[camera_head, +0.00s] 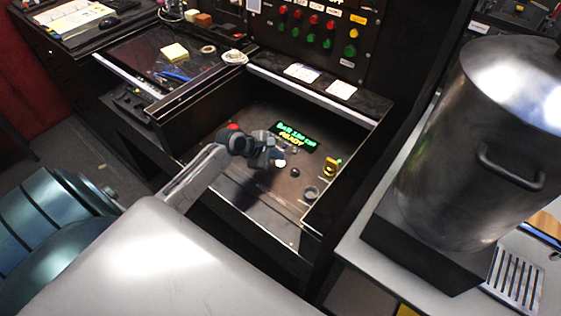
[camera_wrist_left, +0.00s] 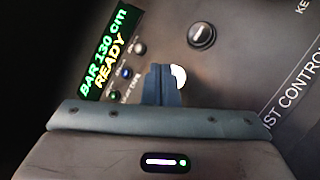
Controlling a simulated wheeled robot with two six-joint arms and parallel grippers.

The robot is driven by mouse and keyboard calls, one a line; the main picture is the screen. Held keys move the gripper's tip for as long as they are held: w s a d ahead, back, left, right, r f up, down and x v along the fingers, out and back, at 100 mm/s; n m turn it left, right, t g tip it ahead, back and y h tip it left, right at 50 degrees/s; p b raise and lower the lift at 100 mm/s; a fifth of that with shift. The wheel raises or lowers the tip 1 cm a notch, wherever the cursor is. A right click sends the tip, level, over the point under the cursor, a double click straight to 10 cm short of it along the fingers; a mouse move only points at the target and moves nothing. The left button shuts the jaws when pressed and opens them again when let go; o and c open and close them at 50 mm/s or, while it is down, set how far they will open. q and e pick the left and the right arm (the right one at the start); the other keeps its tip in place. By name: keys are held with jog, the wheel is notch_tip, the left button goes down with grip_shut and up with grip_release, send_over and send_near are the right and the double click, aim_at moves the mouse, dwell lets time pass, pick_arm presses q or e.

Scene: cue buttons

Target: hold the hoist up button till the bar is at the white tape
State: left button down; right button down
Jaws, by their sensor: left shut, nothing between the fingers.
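The hoist control panel (camera_head: 262,198) lies in a recessed black console; part of its "CONTROL" lettering (camera_wrist_left: 297,92) shows in the left wrist view. Its lit display (camera_wrist_left: 104,52) reads "BAR 130 cm READY". My left gripper (camera_wrist_left: 165,70) is shut and empty, fingertips over the panel at a round white button (camera_wrist_left: 180,77), which they partly cover. I cannot tell whether they touch it. The head view shows this gripper (camera_head: 275,154) just beside the white button (camera_head: 281,163). No up label is readable. The bar and white tape are not seen; my right gripper is out of view.
A black knob (camera_head: 295,173), a ring-shaped fitting (camera_head: 311,192) and a yellow switch (camera_head: 331,166) are right of the gripper. A red button (camera_head: 233,127) sits behind my arm. Console walls enclose the panel. A large steel pot (camera_head: 470,150) stands at the right.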

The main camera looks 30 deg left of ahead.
pick_arm(q)
jog(key=shift+f, duration=0.25)
